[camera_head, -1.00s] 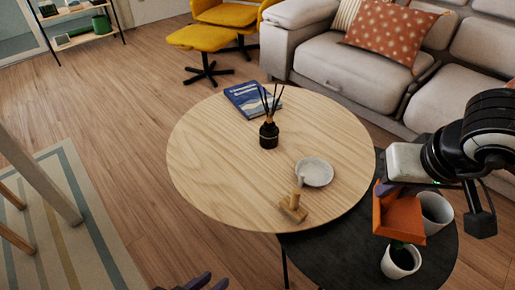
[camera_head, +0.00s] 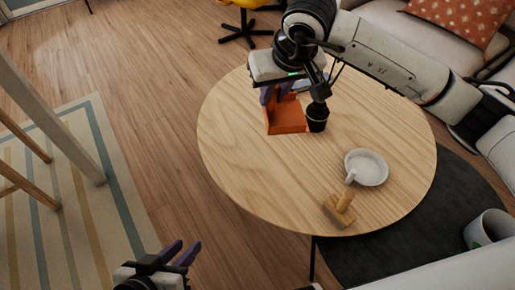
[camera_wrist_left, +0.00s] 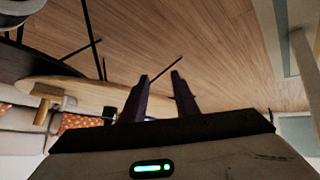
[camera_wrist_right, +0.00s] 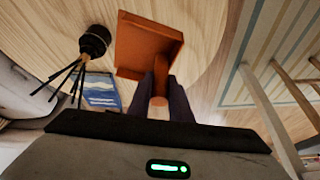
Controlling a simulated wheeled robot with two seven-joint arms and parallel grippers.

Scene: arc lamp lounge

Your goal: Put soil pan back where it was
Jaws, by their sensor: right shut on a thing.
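The soil pan (camera_head: 286,116) is an orange scoop-like pan with a short handle. In the head view it is at the far left part of the round wooden table (camera_head: 250,170). My right gripper (camera_head: 272,92) is shut on its handle. The right wrist view shows the pan (camera_wrist_right: 148,48) with the handle between the fingers (camera_wrist_right: 160,88). I cannot tell whether the pan touches the table top. My left gripper (camera_head: 178,254) is empty and open, low at the front left, away from the table; its two fingers show apart in the left wrist view (camera_wrist_left: 162,85).
A dark reed diffuser (camera_head: 317,118) stands just right of the pan. A blue book (camera_wrist_right: 102,92) lies beyond, mostly hidden by my arm in the head view. A white dish (camera_head: 368,168) and a wooden stamp-like tool (camera_head: 340,210) lie nearer. A pot (camera_head: 487,229) stands on the lower black table (camera_head: 375,255).

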